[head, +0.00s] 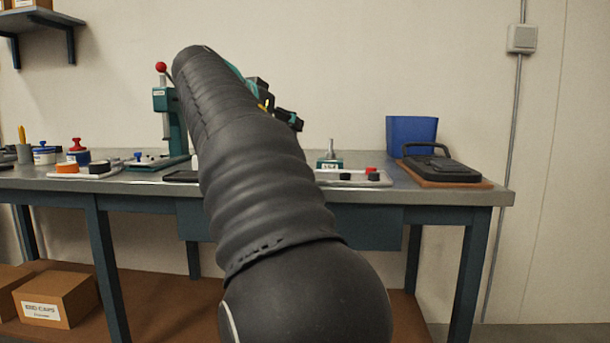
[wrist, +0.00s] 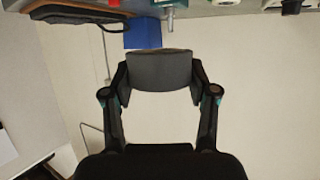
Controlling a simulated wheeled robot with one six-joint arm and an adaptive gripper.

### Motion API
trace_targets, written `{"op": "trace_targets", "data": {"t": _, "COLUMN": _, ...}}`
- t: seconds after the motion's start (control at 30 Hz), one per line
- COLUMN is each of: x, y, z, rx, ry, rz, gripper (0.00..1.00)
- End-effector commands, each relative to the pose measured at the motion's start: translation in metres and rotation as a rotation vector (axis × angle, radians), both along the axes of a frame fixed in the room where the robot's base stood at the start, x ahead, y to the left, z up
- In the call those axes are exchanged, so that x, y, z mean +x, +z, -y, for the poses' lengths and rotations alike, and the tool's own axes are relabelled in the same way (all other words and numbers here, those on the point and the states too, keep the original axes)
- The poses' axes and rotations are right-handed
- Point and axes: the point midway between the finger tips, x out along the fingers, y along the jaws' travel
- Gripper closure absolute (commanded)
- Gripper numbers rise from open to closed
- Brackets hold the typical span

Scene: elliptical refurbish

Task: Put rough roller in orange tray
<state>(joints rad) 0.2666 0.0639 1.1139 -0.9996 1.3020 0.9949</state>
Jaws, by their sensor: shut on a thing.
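In the wrist view, a dark grey, curved roller-like piece (wrist: 160,72) sits between the two fingertips of my gripper (wrist: 160,88). The gripper is shut on it, with a finger against each side. Nothing shows touching it from below. In the head view, my arm hides most of the gripper (head: 288,118) and I cannot make out the held piece. I cannot clearly identify an orange tray in either view. My arm hides the middle of the bench.
A workbench (head: 480,196) crosses the scene. A black case (head: 448,168) on a brown-orange board and a blue bin (head: 411,132) stand at its right. A green press (head: 172,120) and white trays with small parts (head: 100,172) stand at left.

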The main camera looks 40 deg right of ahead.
Motion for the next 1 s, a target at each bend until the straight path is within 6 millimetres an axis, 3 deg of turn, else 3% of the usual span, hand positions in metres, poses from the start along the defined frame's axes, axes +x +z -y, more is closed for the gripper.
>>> {"op": "trace_targets", "data": {"t": 0.6, "x": 0.090, "y": -0.063, "z": 0.055, "rx": 0.000, "ry": -0.005, "rz": -0.001, "gripper": 0.86}}
{"op": "trace_targets", "data": {"t": 0.77, "x": 0.098, "y": -0.069, "z": 0.059, "rx": 0.000, "ry": -0.004, "rz": -0.001, "gripper": 0.86}}
{"op": "trace_targets", "data": {"t": 1.0, "x": 0.098, "y": -0.101, "z": 0.059, "rx": 0.001, "ry": -0.004, "rz": -0.002, "gripper": 0.86}}
